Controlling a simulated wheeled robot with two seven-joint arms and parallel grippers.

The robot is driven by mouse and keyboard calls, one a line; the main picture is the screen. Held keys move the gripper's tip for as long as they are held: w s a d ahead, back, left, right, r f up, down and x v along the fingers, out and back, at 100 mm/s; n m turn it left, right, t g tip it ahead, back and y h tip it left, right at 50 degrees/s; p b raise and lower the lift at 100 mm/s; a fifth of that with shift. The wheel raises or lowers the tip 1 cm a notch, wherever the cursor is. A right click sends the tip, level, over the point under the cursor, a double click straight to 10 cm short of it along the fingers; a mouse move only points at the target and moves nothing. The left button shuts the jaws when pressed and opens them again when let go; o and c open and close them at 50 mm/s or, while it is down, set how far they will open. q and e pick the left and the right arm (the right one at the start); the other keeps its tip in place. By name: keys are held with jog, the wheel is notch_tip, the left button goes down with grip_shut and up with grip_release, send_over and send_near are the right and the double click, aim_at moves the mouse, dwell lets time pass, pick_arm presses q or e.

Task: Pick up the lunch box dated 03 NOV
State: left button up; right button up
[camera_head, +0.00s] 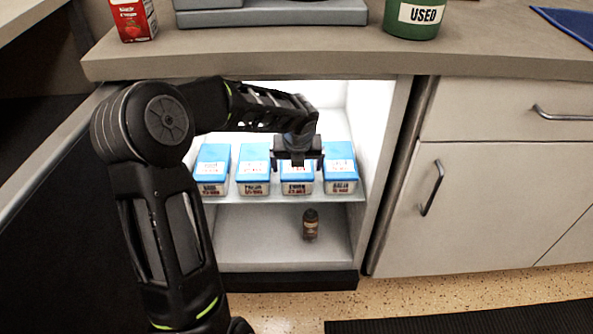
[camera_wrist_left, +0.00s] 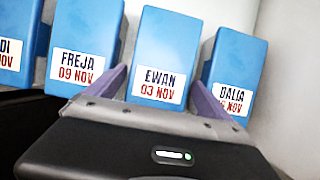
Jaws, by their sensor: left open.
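The lunch box dated 03 NOV, labelled EWAN (camera_wrist_left: 165,45), has a blue lid with a white label and is in the middle of the left wrist view. In the head view it is the third box from the left (camera_head: 297,188) on the lit shelf, partly hidden by my gripper. My left gripper (camera_head: 298,163) is open over this box. In the left wrist view its two fingers (camera_wrist_left: 159,80) show to either side of the EWAN label; I cannot tell whether they touch the box. My right gripper is not in view.
Similar boxes stand close by: FREJA 09 NOV (camera_wrist_left: 85,40) to the left, DALIA (camera_wrist_left: 238,60) to the right, and a cut-off one at far left (camera_wrist_left: 15,45). A brown bottle (camera_head: 310,225) stands on the lower shelf. The countertop (camera_head: 300,62) overhangs the compartment.

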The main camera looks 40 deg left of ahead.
pick_arm(q)
jog(key=shift+w+a, duration=0.5)
jog(key=shift+w, duration=0.15)
jog(key=shift+w+a, duration=0.15)
jog(key=shift+w, duration=0.1)
jog(key=b+x, duration=0.2)
jog(key=x, duration=0.2)
jog(key=shift+w+a+f+b, duration=0.15)
jog(key=shift+w+f+b, duration=0.05)
jog(key=shift+f+b, duration=0.25)
jog(key=c, duration=1.6)
jog(key=shift+r, duration=0.1)
